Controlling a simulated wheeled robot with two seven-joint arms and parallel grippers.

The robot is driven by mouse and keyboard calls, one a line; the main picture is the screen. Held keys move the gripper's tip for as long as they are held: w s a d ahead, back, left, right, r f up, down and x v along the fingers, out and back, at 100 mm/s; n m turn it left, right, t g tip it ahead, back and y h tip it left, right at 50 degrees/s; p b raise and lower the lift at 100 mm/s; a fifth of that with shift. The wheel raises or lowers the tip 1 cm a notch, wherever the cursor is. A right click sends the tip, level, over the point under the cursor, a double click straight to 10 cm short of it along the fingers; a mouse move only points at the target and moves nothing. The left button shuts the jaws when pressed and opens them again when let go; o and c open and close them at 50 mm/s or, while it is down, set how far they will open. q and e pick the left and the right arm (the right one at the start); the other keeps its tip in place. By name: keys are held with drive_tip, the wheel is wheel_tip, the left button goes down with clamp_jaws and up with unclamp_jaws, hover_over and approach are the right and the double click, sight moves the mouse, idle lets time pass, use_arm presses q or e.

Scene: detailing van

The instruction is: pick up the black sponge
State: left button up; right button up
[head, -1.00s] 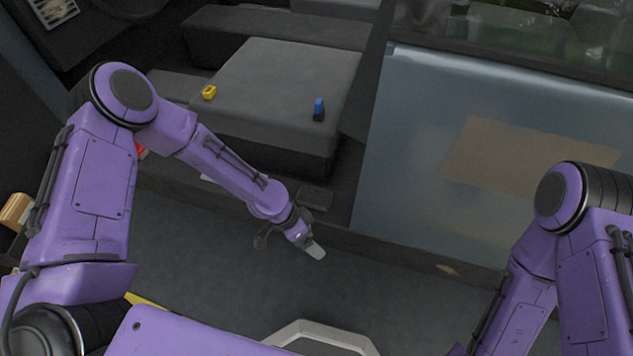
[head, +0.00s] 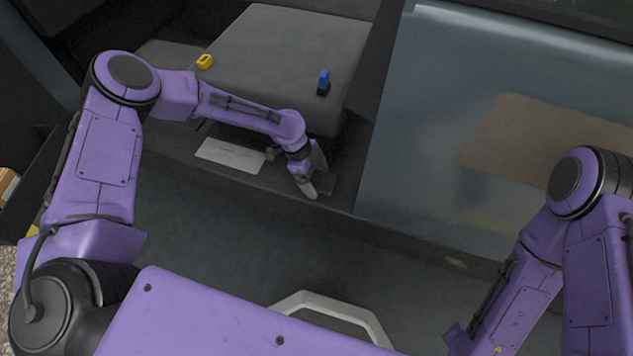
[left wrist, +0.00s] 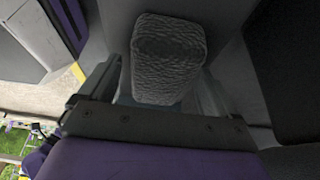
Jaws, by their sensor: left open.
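The black sponge (left wrist: 168,58) is a dark, rough-textured block in the left wrist view, lying ahead of my left gripper and between the lines of its two fingers. In the head view, the sponge (head: 326,184) is a dark patch on the ledge below the grey seat, partly hidden by my gripper. My left gripper (head: 310,184) is open with its fingers pointing down beside the sponge. I cannot tell whether the fingers touch it. My right arm shows at the lower right of the head view, but its gripper is out of frame.
A white sheet (head: 230,155) lies left of the gripper. A grey panel (head: 420,130) rises to the right.

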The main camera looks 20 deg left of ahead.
sight(320, 177)
use_arm(q)
drive_tip(key=shift+d, duration=0.1)
drive_tip(key=shift+f, duration=0.2)
drive_tip(key=c, duration=1)
drive_tip(key=shift+c, duration=0.2)
drive_tip(key=shift+r, duration=0.35)
wheel_tip(320, 177, up, 3)
drive_tip(key=shift+p, duration=0.7)
drive_tip(key=s+r+p, duration=0.4)
drive_tip(key=s+r, duration=0.5)
drive_tip(key=s, duration=0.5)
drive_tip(key=shift+a+r+p, duration=0.25)
drive_tip(key=shift+r+p, duration=0.1)
drive_tip(key=shift+p, duration=0.05)
